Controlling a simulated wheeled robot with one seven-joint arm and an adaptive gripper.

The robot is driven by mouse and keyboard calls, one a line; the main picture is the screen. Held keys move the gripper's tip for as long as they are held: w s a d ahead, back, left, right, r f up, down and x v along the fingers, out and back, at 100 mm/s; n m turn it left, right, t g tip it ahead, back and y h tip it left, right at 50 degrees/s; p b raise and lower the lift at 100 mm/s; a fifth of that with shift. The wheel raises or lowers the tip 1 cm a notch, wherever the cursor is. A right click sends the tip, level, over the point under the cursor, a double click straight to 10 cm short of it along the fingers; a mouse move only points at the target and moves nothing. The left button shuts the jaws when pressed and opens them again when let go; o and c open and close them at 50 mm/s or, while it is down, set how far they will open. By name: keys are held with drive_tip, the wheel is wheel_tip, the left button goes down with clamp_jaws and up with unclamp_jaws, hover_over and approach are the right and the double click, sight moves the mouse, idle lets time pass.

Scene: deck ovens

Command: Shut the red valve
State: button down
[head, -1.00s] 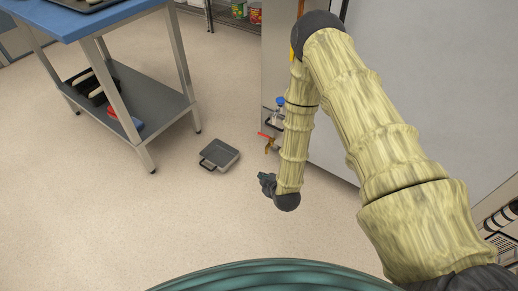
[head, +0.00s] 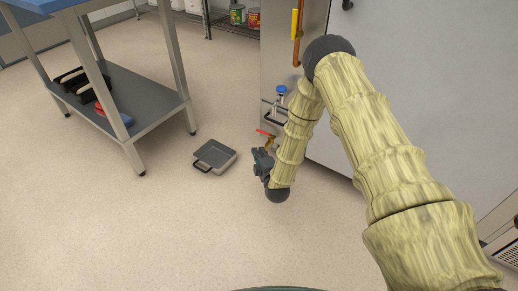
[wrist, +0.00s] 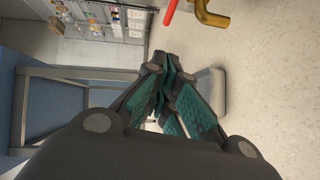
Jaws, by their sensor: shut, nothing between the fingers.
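The red valve has a short red lever (head: 264,132) on a brass tap (head: 271,142), low on the side of the grey cabinet. The lever points left, away from the cabinet. My gripper (head: 260,158) is shut and empty, just below the lever in the head view and apart from it as far as I can tell. In the wrist view, the red lever (wrist: 170,12) and brass spout (wrist: 212,14) show at the top edge, beyond my gripper's closed teal fingers (wrist: 161,62). The rest of the valve is cut off there.
A blue-handled valve (head: 281,90) sits above the red one on the same side. A blue-topped table (head: 155,110) with a lower shelf stands further left.

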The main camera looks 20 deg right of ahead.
sight(264, 133)
drive_tip(key=w+d+f+b, duration=0.2)
drive_tip(key=w+b, duration=0.5)
drive_tip(key=w, duration=0.5)
drive_tip(key=shift+d, duration=0.5)
drive_tip(key=shift+h+p, duration=0.3)
drive_tip(key=shift+p, duration=0.5)
